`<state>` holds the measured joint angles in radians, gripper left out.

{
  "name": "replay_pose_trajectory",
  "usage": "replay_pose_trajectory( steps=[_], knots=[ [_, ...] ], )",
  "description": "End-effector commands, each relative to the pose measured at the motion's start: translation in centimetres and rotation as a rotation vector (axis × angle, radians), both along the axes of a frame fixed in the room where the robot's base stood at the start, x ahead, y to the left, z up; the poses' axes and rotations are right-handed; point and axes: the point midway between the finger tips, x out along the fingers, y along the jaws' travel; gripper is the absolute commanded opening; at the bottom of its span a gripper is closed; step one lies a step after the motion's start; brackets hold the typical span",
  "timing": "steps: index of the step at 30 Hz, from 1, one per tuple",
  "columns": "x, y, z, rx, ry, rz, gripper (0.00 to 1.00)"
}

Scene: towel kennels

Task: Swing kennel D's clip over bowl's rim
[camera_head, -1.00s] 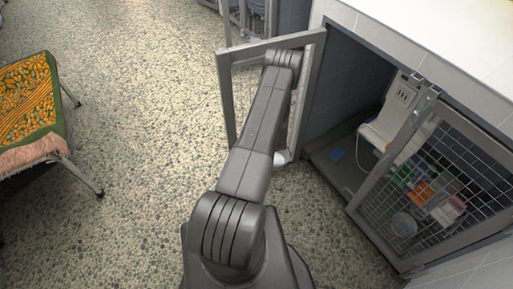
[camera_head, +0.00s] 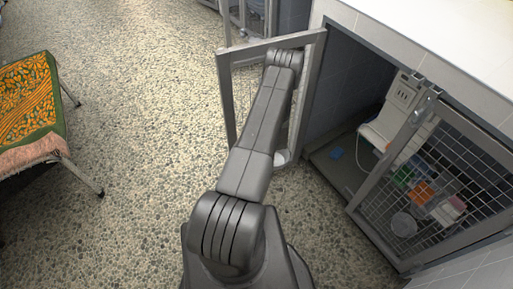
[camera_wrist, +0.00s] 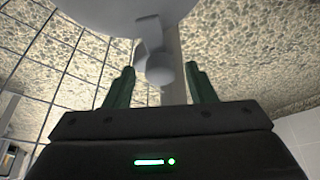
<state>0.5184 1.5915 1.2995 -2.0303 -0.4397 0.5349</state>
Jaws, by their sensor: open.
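In the wrist view a pale grey bowl (camera_wrist: 105,14) fills the top edge, seen from close by. A grey clip (camera_wrist: 157,68) with a rounded knob hangs in front of it. My gripper (camera_wrist: 160,72) is open, its two dark green fingers on either side of the knob, with gaps visible on both sides. Whether the clip lies over the bowl's rim I cannot tell. In the head view a bit of the pale bowl (camera_head: 282,157) shows low by the open kennel door (camera_head: 226,95); my arm hides my gripper and the clip.
Wire mesh (camera_wrist: 40,60) runs along the left in the wrist view. At right in the head view, another mesh door (camera_head: 440,190) fronts a kennel with a pale appliance (camera_head: 385,135) and several small items. A chair with a patterned towel (camera_head: 30,100) stands left. The pebbled floor between is clear.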

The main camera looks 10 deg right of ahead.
Motion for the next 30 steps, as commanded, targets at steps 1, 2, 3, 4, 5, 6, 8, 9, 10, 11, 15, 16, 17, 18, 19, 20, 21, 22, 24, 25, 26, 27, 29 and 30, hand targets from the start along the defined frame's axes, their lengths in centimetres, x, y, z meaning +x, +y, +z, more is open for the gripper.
replay_pose_trajectory(
  steps=[1,2,3,4,5,6,8,9,10,11,15,16,17,18,19,20,21,22,24,25,26,27,29,30],
  knots=[
    [0.0,-0.1,0.2,0.000,0.000,0.000,0.50],
    [-0.1,-0.1,0.4,0.000,0.000,0.000,0.50],
    [-0.1,-0.2,0.7,0.000,-0.001,0.000,0.50],
    [-0.2,-0.3,1.0,0.000,-0.001,0.000,0.50],
    [-0.3,-0.5,1.4,0.000,0.000,-0.001,0.50],
    [-0.4,-0.7,2.0,-0.001,-0.001,-0.002,0.50],
    [-0.7,-1.1,3.1,0.000,-0.001,-0.003,0.50],
    [-0.8,-1.4,4.0,-0.002,-0.003,-0.002,0.50],
    [-1.0,-1.6,4.6,-0.001,-0.002,-0.002,0.50],
    [-1.1,-1.8,5.3,-0.002,-0.003,-0.002,0.50],
    [-1.9,-2.8,8.3,-0.001,-0.002,-0.002,0.50],
    [-2.0,-3.0,8.9,-0.001,-0.002,-0.002,0.50],
    [-2.2,-3.2,9.4,-0.001,-0.002,-0.002,0.50],
    [-2.3,-3.5,10.1,-0.002,-0.003,-0.001,0.50],
    [-2.4,-3.6,10.5,-0.001,-0.002,-0.001,0.50],
    [-2.5,-3.7,10.9,-0.001,-0.002,-0.002,0.50],
    [-2.7,-3.9,11.4,-0.001,-0.002,-0.001,0.50],
    [-2.7,-4.0,11.8,-0.001,-0.002,-0.001,0.50],
    [-2.9,-4.2,12.3,-0.001,-0.002,-0.001,0.50],
    [-2.9,-4.2,12.4,-0.001,-0.002,-0.001,0.50],
    [-3.0,-4.2,12.6,0.000,-0.001,0.000,0.50],
    [-3.0,-4.3,12.7,-0.001,-0.001,0.001,0.50],
    [-3.0,-4.3,12.8,-0.001,-0.001,0.001,0.50],
    [-3.1,-4.3,12.8,-0.001,-0.001,0.001,0.50]
  ],
)
